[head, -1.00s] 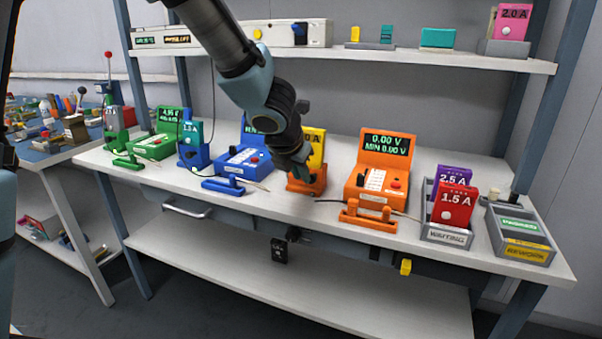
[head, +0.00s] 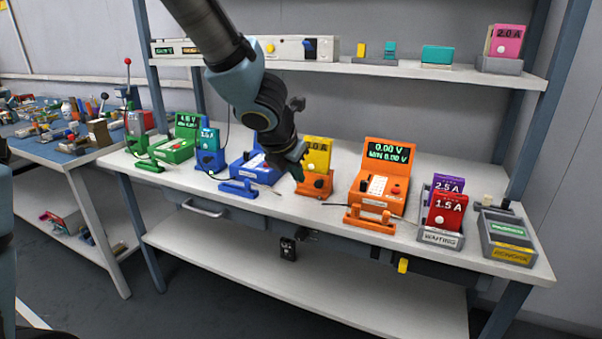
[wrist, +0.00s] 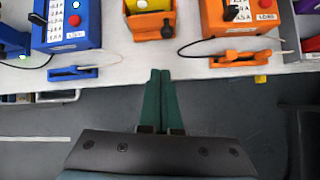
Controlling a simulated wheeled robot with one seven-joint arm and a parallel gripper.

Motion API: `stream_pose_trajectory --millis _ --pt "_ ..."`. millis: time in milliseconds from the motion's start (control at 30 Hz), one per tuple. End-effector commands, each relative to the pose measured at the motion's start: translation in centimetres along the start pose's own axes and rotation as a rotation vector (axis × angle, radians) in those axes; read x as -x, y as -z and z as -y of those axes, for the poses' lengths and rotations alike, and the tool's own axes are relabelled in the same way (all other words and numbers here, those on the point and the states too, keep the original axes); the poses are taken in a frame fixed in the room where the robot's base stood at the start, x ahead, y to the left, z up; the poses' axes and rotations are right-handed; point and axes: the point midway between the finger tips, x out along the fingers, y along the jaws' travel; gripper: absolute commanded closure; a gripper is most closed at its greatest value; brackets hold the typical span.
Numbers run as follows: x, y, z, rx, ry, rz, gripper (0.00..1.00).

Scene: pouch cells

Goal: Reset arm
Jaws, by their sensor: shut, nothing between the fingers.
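My gripper (wrist: 161,100) is shut and empty. In the wrist view its two green fingers lie together, pointing at the bench's front edge. In the head view my gripper (head: 291,176) hangs in front of the blue tester (head: 243,169), left of the yellow cell (head: 317,155). That cell stands in an orange holder (head: 315,186). The wrist view shows a gap of floor and bench edge around the fingertips, with nothing held.
An orange tester (head: 384,175) reads 0.00 V. Right of it are a waiting tray (head: 437,238) with purple and red cells and a grey rework tray (head: 508,255). A shelf (head: 440,75) runs above the bench. Open floor lies in front.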

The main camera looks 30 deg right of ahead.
Motion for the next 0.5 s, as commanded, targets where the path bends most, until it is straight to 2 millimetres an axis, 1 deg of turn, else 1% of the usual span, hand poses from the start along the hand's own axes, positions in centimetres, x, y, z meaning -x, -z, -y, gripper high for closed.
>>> stream_pose_trajectory --millis 33,100,200,333,500 --pt "1.4 -0.3 -0.1 -0.001 -0.001 0.001 1.0" --pt "2.5 -0.3 -0.1 -0.001 -0.001 0.001 1.0" --pt "3.7 -0.3 -0.1 -0.001 0.0 0.001 1.0" --pt "4.4 -0.1 0.0 -0.001 0.001 0.001 1.0" --pt "4.5 0.0 0.0 -0.001 0.001 0.0 1.0"
